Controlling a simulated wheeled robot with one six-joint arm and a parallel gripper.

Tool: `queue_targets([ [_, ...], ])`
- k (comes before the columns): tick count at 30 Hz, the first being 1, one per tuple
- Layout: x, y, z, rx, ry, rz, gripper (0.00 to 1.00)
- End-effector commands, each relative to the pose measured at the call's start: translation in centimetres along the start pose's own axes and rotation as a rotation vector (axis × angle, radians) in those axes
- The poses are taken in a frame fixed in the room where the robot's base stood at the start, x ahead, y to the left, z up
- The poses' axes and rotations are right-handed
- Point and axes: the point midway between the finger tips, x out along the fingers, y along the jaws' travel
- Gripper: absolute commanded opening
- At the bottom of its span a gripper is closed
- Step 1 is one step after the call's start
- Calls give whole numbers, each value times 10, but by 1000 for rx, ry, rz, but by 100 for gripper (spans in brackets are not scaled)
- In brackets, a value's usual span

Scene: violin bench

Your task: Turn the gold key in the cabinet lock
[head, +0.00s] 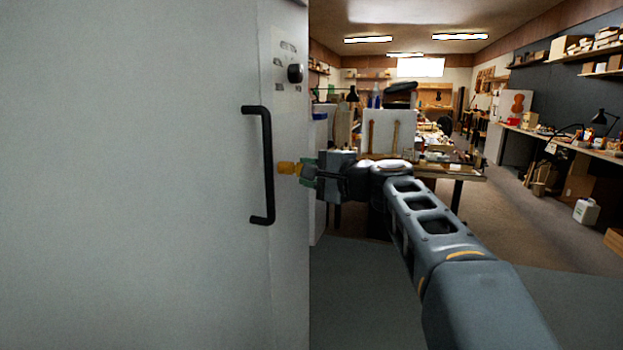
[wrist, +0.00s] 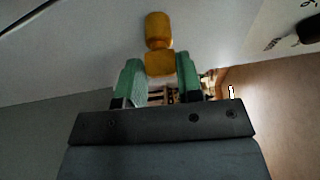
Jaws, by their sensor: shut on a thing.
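The gold key (head: 287,168) sticks out from the front of the pale grey cabinet (head: 180,200), to the right of the black handle and near the cabinet's right edge. My gripper (head: 305,171) reaches it from the right and is shut on the key's outer end. In the wrist view the key (wrist: 157,30) shows as a gold shape with a narrow neck, its near block between the green fingertips of my gripper (wrist: 160,68). The lock itself is hidden behind the key.
A black bar handle (head: 268,165) stands out from the cabinet just left of the key. A dark round knob (head: 295,73) is above on a labelled panel. A cluttered workbench (head: 440,172) stands behind my arm. Open floor lies to the right.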

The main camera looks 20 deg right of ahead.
Motion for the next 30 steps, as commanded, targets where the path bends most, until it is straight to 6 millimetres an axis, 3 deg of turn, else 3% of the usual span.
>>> queue_targets([
  [30, 0, 3, 0, -139, -3, -54, 14],
])
